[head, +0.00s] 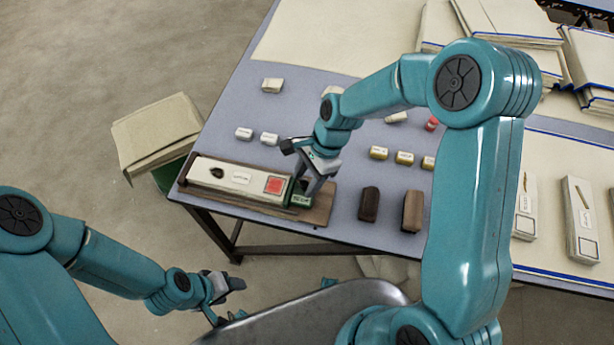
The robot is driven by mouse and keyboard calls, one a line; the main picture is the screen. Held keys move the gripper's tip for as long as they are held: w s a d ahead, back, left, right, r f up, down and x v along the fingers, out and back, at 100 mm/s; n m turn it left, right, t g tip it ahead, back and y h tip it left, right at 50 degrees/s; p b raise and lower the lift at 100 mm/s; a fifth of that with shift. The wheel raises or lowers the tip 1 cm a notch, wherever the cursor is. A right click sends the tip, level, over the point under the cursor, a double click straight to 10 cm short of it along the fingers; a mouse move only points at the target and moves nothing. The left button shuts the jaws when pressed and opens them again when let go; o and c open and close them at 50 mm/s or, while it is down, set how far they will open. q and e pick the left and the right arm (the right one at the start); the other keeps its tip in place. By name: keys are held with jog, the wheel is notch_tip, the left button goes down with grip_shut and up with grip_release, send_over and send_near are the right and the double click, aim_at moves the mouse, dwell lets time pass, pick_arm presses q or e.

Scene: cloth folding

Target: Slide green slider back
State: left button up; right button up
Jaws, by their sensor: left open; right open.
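I cannot tell whether the fingers touch the slider. My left gripper (222,300) is open and empty, low in front of the table and well apart from the base.
The blue-grey table (340,235) holds small cream blocks (272,85), tan blocks (379,153) and two dark brown blocks (369,204). Cream folders (508,20) are stacked at the back right. A cream box (157,132) stands beyond the table's left edge.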

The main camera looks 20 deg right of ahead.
grip_shut()
jog(key=shift+s+d, duration=0.6)
jog(key=shift+d, duration=0.35)
jog(key=shift+s+d, duration=0.55)
jog(key=shift+d, duration=0.4)
jog(key=shift+w+a, duration=0.1)
grip_release()
jog(key=shift+s+d, duration=0.2)
jog(key=shift+a, duration=0.1)
jog(key=shift+w, duration=0.15)
jog(key=v, duration=1.6)
jog(key=shift+r+p, duration=0.2)
jog(key=shift+p, duration=0.25)
